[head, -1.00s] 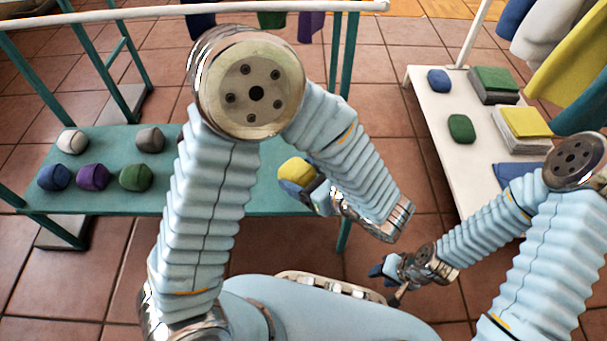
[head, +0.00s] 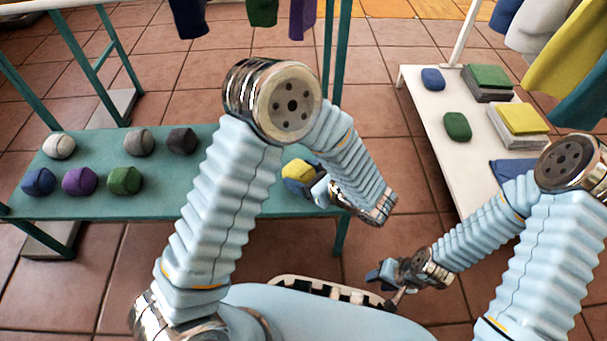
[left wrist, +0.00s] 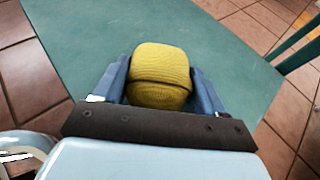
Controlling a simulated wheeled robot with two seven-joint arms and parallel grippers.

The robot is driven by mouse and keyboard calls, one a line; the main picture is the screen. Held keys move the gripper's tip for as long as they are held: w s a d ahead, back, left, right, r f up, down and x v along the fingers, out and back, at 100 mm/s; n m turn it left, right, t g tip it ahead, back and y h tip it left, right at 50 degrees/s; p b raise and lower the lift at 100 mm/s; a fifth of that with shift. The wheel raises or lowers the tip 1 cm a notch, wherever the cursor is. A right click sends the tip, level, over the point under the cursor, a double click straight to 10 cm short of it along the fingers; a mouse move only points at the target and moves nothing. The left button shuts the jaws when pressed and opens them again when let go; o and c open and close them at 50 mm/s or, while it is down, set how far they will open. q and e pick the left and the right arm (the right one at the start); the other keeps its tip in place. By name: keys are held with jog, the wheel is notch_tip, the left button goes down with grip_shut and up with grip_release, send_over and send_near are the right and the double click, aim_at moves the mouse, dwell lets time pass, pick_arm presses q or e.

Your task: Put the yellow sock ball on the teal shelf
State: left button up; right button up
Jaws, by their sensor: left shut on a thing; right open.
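The yellow sock ball (head: 298,171) is between the fingers of my left gripper (head: 311,182), which is shut on it. The left wrist view shows the yellow sock ball (left wrist: 160,76) held between both blue fingers, with the teal shelf (left wrist: 90,30) behind it. In the head view the ball overlaps the right part of the teal shelf (head: 160,204); whether it touches the surface I cannot tell. My right gripper (head: 384,280) is open and empty, low over the floor, between the teal shelf and the white one.
White, grey, black, blue, purple and green (head: 125,180) sock balls sit on the shelf's left and middle. A white shelf (head: 410,76) at right holds folded cloths and two sock balls. Clothes hang above. The teal shelf's right end looks clear around the held ball.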

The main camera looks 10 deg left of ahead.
pick_arm(q)
jog(key=shift+f, duration=0.15)
jog(key=o, duration=1)
jog(key=shift+s+d+r, duration=0.1)
jog(key=shift+d+r, duration=0.05)
jog(key=shift+r, duration=0.15)
jog(key=p+v, duration=0.2)
jog(key=v, duration=0.9)
jog(key=shift+s+d, duration=0.1)
jog(key=shift+d, duration=0.15)
